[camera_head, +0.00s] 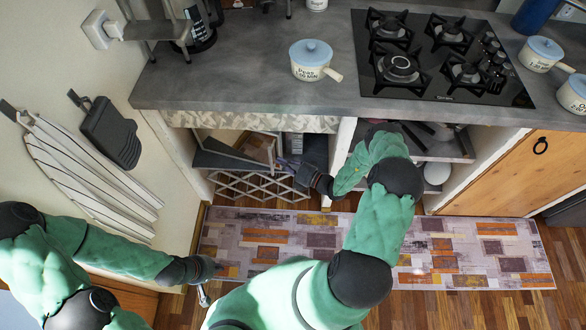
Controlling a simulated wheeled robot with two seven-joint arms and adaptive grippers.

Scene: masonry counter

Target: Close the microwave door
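I cannot pick out the microwave or its door for certain. In the head view, the left opening under the counter holds dark panels (225,157) and a brown box-like item (260,147), partly in shadow. My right gripper (296,166) reaches into the right side of this opening, beside the white divider post. Its fingers are dark and small there, so I cannot tell whether they are open or touching anything. My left gripper (204,286) hangs low at the left edge of the rug, away from the opening. Its finger spread is unclear.
The grey counter (230,82) carries a blue-lidded pot (312,58) and a black gas hob (440,62). A white lattice rack (255,187) stands low in the opening. A wooden cabinet door (515,172) is at right. A striped towel (85,170) hangs at left. A patterned rug (455,240) covers open floor.

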